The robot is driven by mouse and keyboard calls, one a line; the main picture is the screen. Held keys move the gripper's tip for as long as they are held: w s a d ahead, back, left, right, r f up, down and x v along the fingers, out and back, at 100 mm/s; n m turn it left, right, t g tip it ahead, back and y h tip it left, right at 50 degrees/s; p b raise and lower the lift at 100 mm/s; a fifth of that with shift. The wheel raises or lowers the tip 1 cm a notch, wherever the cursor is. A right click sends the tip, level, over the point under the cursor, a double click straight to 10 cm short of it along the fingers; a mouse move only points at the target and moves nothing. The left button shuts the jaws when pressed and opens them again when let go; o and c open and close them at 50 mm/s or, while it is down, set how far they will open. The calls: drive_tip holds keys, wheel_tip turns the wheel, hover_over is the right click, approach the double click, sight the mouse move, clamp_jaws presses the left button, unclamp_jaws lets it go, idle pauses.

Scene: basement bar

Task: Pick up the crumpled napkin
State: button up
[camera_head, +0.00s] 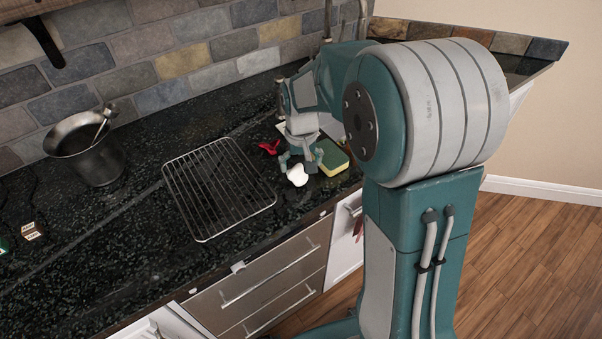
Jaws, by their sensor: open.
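A small white crumpled napkin (297,175) lies on the dark speckled counter, near its front edge. My gripper (299,163) is open and points down right at the napkin. Its fingers appear on either side of the napkin's far part. From this angle I cannot tell whether they touch it. My arm hides part of the counter behind the gripper.
A green and yellow sponge (331,158) lies close to the right of my gripper, and a red object (269,147) lies to its left. A wire rack (217,188) covers the counter's middle.

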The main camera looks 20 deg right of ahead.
drive_tip(key=shift+a+f, duration=0.25)
drive_tip(key=shift+f, duration=0.3)
drive_tip(key=shift+a+f, duration=0.2)
drive_tip(key=shift+f, duration=0.35)
drive_tip(key=shift+a+f, duration=0.1)
drive_tip(key=shift+a, duration=0.35)
drive_tip(key=shift+d, duration=0.2)
drive_tip(key=c, duration=0.3)
drive_tip(key=shift+d, duration=0.4)
drive_tip(key=shift+c, duration=0.9)
drive_tip(key=shift+a, duration=0.2)
